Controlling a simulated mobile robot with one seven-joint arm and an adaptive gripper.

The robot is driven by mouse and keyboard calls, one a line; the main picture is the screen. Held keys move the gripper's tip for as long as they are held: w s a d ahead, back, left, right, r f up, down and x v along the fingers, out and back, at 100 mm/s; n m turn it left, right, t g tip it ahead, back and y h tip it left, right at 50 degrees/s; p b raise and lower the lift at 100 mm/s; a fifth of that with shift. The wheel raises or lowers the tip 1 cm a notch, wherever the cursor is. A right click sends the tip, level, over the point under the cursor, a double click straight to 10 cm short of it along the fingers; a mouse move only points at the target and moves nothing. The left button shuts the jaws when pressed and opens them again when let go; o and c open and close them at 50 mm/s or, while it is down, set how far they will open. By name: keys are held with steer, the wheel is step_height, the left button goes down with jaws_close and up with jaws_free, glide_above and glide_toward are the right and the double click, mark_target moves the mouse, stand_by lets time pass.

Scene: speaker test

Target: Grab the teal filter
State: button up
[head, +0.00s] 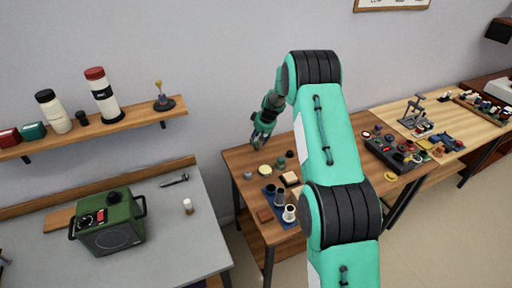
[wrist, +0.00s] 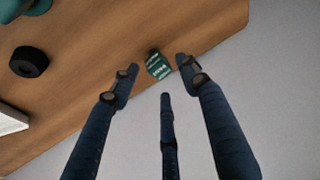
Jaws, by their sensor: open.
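In the wrist view a small teal block with pale lettering (wrist: 158,66), apparently the teal filter, lies on the wooden table close to its edge. It appears between the tips of my gripper (wrist: 160,80), with a gap to the fingers on each side. My gripper is open and empty. In the head view my gripper (head: 259,141) is over the far left corner of the wooden table (head: 237,159). I cannot make out the teal block there; it may be hidden by the gripper.
A black ring-like object (wrist: 28,63) and a larger teal object (wrist: 30,7) are left of the fingers in the wrist view. The wall is close behind.

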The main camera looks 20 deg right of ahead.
mark_target(256, 143)
steer(key=shift+x, duration=1.55)
steer(key=shift+s, duration=0.1)
steer(key=c, duration=1)
